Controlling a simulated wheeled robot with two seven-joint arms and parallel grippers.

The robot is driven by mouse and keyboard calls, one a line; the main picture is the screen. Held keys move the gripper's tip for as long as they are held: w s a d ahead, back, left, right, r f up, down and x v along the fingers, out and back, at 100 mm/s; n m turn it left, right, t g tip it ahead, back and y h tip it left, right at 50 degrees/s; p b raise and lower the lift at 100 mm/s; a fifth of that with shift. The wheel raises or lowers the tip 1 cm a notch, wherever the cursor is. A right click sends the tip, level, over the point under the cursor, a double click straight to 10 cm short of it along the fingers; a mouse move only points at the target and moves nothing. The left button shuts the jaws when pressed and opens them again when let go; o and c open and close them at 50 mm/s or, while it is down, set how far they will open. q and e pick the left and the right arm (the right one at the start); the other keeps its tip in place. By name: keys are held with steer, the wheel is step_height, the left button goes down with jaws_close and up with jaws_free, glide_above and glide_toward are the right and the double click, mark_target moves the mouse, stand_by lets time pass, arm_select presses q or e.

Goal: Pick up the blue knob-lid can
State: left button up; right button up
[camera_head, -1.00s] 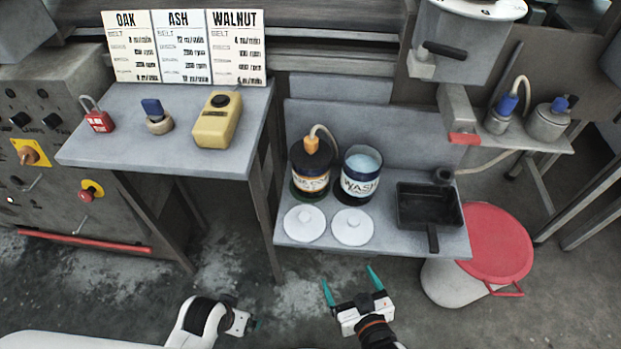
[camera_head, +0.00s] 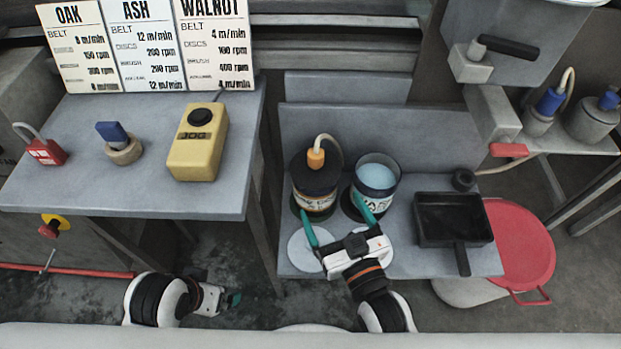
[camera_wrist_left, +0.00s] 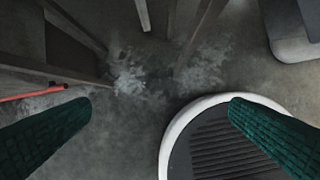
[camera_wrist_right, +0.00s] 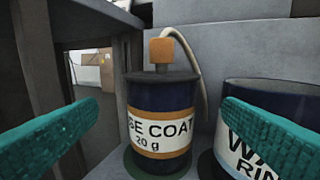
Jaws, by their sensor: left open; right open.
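A dark blue can (camera_head: 317,184) with a dark lid and an orange knob stands upright on the grey shelf, a cream hose at its top. In the right wrist view this can (camera_wrist_right: 160,132) reads "SE COAT" and stands ahead, between the finger lines. My right gripper (camera_head: 337,217) is open and empty, its fingertips just in front of the cans. My left gripper (camera_wrist_left: 160,106) is open and empty, low over the floor. Grey cans with blue knobs, a near one (camera_head: 540,118) and a far one (camera_head: 592,122), stand on the right side shelf.
An open wash can (camera_head: 376,181) with pale blue liquid stands close right of the orange-knob can. Flat white lids (camera_head: 303,252) lie in front, partly hidden by my gripper.

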mark_target(316, 172)
steer(key=x, duration=0.4)
steer(key=shift+b, duration=0.35)
steer(key=shift+b+x, duration=0.65)
steer(key=shift+x, duration=2.35)
steer(key=shift+d, duration=0.1)
steer(key=c, duration=1.7)
arm_select(q)
steer(key=shift+s+f, duration=0.2)
steer(key=shift+f, duration=0.4)
arm_select(e)
steer(key=shift+r, duration=0.2)
